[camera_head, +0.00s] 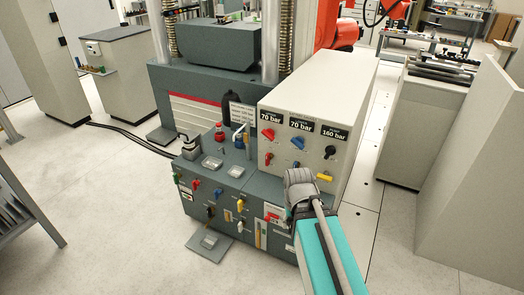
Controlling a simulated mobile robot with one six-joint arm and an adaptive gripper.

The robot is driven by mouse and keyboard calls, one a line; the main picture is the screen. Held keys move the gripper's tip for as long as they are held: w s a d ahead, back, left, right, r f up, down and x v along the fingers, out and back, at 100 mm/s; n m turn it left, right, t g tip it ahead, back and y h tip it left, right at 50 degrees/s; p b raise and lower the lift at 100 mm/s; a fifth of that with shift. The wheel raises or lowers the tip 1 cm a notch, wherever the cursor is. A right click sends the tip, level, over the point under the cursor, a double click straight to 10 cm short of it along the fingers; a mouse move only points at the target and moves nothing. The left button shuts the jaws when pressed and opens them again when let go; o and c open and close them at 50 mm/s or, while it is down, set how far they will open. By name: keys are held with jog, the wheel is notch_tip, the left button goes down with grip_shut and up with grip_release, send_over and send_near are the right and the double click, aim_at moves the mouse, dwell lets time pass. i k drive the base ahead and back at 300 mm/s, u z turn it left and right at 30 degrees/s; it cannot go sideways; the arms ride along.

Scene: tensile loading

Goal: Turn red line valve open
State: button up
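The white control cabinet (335,110) carries a red valve handle (268,133) under the left "70 bar" label. A blue handle (298,142) sits under the middle label, and a black knob (330,151) under the "160 bar" label. Another red lever (195,183) is on the dark front panel, and a red knob (219,132) stands on the ledge. Which red handle is the red line valve, I cannot tell. My gripper (287,216) is low at the right part of the front panel, mostly hidden by my wrist. Its fingers cannot be made out. It is well below the cabinet's red handle.
Yellow handles (324,177) and several other coloured levers crowd the panels. A grey pedal (209,244) lies on the floor in front. The test machine (185,95) stands behind. A grey table (25,205) is at left; open floor lies between.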

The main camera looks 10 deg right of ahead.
aim_at(269, 156)
jog(key=z, duration=0.6)
jog(key=i, duration=0.5)
jog(key=u, duration=1.7)
